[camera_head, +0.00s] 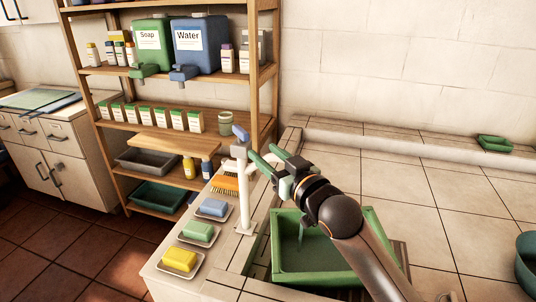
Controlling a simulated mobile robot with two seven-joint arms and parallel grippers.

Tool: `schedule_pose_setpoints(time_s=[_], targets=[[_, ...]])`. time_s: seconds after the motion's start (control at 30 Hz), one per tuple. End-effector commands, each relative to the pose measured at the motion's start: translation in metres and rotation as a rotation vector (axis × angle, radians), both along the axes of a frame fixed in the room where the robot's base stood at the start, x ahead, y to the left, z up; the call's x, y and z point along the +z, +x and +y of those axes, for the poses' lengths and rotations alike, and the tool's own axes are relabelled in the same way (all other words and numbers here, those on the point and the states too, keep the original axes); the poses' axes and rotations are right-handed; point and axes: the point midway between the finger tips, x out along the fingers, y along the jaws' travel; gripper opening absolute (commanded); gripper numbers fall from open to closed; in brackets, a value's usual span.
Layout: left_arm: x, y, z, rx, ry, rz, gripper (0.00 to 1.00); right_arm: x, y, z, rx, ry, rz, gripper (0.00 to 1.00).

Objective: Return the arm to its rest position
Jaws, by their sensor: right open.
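My right arm comes in from the lower right, over the green basin (285,262). Its gripper (263,154) has two green fingers spread apart, with nothing seen between them. The gripper is just right of the white tap (243,195) with its blue handle (240,132). The fingers overlap the tap's spout in the picture, and I cannot tell whether they touch it. My left gripper is not in view.
Yellow (180,259), green (198,231) and blue (212,207) soaps on dishes and an orange brush (225,184) line the left ledge. A wooden shelf (180,68) with soap and water jugs stands behind. The tiled counter (440,190) at right is mostly clear.

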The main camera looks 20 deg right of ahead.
Motion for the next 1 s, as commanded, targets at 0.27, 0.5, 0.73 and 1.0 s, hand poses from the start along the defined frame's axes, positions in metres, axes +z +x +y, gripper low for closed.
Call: schedule_pose_setpoints(time_s=[0.27, 0.5, 0.73, 1.0], targets=[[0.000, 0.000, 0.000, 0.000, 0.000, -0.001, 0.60, -0.008, -0.002, 0.000, -0.003, -0.004, 0.019, 0.51], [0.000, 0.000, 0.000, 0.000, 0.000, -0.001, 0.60, -0.116, -0.054, -0.008, -0.052, -0.068, 0.310, 0.51], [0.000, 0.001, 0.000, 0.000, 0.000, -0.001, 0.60, -0.232, -0.163, -0.027, -0.099, -0.175, 0.722, 0.51], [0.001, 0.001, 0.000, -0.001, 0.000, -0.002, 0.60, -0.291, -0.273, -0.044, -0.109, -0.258, 1.057, 0.51]])
